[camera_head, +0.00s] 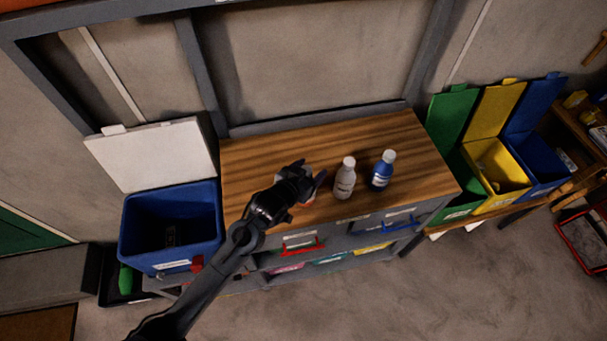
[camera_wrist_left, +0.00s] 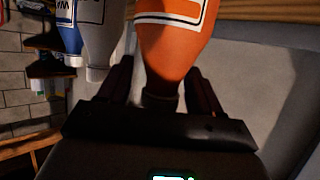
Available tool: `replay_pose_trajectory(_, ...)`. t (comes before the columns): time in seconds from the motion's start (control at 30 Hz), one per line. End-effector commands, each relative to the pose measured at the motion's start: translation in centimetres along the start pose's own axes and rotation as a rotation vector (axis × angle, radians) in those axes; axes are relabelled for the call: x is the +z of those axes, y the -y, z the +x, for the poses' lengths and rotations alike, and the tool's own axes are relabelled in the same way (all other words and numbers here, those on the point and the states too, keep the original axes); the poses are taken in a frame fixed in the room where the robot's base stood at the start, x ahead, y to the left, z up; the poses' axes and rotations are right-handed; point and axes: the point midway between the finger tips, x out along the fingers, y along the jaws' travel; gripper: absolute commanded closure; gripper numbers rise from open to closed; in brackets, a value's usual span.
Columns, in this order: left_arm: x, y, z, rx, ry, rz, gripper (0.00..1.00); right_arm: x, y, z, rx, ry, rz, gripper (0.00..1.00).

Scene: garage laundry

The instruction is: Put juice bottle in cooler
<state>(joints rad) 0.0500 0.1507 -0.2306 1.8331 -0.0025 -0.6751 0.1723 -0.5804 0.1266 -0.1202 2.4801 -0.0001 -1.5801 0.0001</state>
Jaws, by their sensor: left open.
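An orange bottle with a white label (camera_wrist_left: 172,38), likely the juice bottle, shows in the left wrist view with its neck between my left gripper's fingers. In the head view my left gripper (camera_head: 310,183) is over the wooden top, and it hides nearly all of this bottle. The fingers (camera_wrist_left: 160,88) are open on either side of the neck; contact cannot be told. The blue cooler (camera_head: 170,267) stands left of the wooden top, with its white lid (camera_head: 152,155) raised and its inside visible. My right gripper is not in view.
A grey-white bottle (camera_head: 345,180) and a blue bottle with a white cap (camera_head: 382,172) stand upright right of my left gripper. The wooden top (camera_head: 270,155) is clear behind. Green, yellow and blue bins (camera_head: 500,205) with raised lids stand at the right.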

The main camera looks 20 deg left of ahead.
Motion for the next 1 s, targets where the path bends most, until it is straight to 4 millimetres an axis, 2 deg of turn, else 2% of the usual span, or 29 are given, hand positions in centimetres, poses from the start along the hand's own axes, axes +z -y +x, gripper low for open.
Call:
replay_pose_trajectory(0.17, -0.1, 0.1, -1.4, -0.001, 0.0, 0.0, 0.35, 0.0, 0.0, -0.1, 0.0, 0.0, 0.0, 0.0)
replay_pose_trajectory(0.5, -0.1, 0.0, -7.5, 0.0, 0.001, 0.001, 0.35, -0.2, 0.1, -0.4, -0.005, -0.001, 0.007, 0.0)
replay_pose_trajectory(0.7, -0.1, 0.0, -10.4, 0.0, 0.0, 0.0, 0.35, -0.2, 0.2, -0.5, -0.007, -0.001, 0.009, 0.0)
replay_pose_trajectory(0.9, -0.1, 0.0, -11.9, -0.001, 0.003, -0.001, 0.35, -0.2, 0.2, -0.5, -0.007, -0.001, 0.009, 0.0)
replay_pose_trajectory(1.0, 1.0, 0.0, -12.6, -0.006, 0.046, -0.001, 0.35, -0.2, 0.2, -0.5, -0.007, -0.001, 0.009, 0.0)
